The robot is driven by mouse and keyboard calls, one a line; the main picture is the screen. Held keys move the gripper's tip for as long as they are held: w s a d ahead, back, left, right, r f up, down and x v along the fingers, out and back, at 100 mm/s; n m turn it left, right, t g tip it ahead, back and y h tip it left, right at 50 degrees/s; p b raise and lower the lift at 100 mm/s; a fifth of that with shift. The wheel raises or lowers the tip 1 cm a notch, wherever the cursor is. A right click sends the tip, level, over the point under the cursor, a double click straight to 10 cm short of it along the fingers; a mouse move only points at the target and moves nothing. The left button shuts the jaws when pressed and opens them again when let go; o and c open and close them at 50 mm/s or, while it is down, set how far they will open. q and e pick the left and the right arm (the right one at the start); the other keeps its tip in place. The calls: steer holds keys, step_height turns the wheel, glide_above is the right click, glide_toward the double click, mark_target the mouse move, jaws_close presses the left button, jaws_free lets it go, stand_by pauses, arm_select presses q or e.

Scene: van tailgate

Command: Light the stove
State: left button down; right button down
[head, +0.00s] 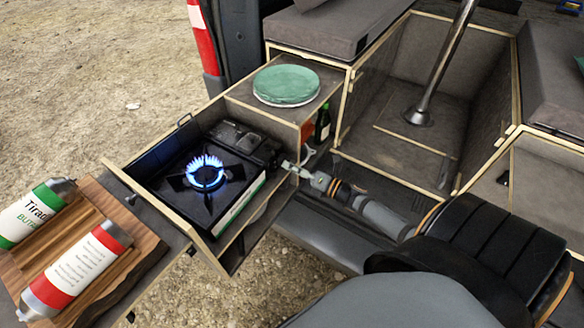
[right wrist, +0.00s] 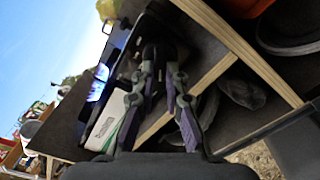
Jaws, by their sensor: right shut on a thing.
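The black portable stove (head: 190,193) sits in a pulled-out wooden drawer, and a ring of blue flame (head: 206,172) burns on its burner. In the right wrist view the stove's white and green side (right wrist: 108,122) shows, with a blue glow (right wrist: 97,91). My right gripper (head: 290,167) reaches in from the right to the stove's control end. Its fingers (right wrist: 158,75) are shut on a dark part there, apparently the stove knob, which is mostly hidden between them. My left gripper is in neither view.
A cutting board (head: 92,213) at left carries two gas canisters (head: 75,272). A green round plate (head: 286,85) lies on the cabinet top behind the stove. A dark bottle (head: 322,124) stands beside the gripper. A metal pole (head: 440,65) rises farther right.

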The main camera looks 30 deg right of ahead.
steer(key=shift+f, duration=0.1)
steer(key=c, duration=1.4)
jaws_free()
steer(key=v, duration=1.2)
